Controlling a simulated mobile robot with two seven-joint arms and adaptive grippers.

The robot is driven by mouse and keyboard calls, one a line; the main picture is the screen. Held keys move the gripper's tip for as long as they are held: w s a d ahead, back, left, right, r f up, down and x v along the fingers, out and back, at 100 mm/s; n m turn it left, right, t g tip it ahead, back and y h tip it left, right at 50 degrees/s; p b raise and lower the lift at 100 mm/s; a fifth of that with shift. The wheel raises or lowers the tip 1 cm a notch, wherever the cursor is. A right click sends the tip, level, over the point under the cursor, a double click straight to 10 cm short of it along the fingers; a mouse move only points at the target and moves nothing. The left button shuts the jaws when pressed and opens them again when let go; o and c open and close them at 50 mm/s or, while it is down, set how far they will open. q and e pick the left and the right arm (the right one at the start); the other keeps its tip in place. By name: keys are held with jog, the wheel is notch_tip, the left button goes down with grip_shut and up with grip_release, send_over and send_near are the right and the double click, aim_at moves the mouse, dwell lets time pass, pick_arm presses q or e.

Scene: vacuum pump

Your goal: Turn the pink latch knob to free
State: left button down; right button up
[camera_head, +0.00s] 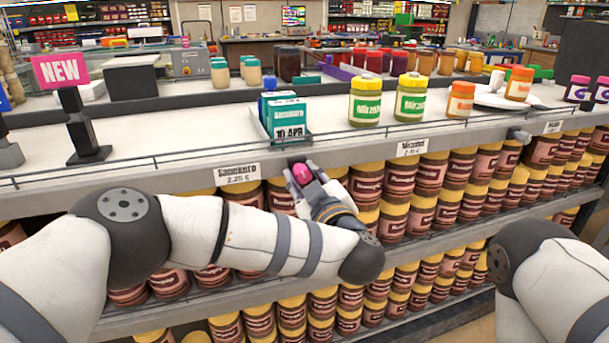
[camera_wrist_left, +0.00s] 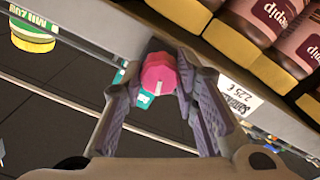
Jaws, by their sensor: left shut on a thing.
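The pink latch knob (camera_head: 302,172) is on the front edge of the shelf, just below the teal-and-white boxes. My left gripper (camera_head: 304,181) is at the knob with its fingers around it, shut on it. In the left wrist view the pink knob (camera_wrist_left: 159,74) sits between the two fingers of my left gripper (camera_wrist_left: 160,88), with a pale mark across its face. The fingers partly hide the knob's sides and base, so I cannot tell its exact angle. My right arm shows at the right edge, but its gripper is out of view.
Teal-and-white boxes (camera_head: 287,118) stand in a tray right above the knob. Yellow-lidded jars (camera_head: 365,103) stand to their right. A price label (camera_head: 238,174) is left of the knob. Rows of brown jars (camera_head: 367,181) fill the shelves below, close to my left arm.

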pick_arm(q)
jog(key=n, duration=0.3)
jog(key=shift+n, duration=0.4)
jog(key=n, duration=0.3)
jog(key=shift+n+p, duration=0.3)
jog(key=shift+p, duration=0.05)
jog(key=n, duration=0.6)
jog(key=shift+n, duration=0.4)
jog(key=c, duration=1.2)
grip_release()
jog(key=shift+c, duration=0.2)
jog(key=v, duration=1.2)
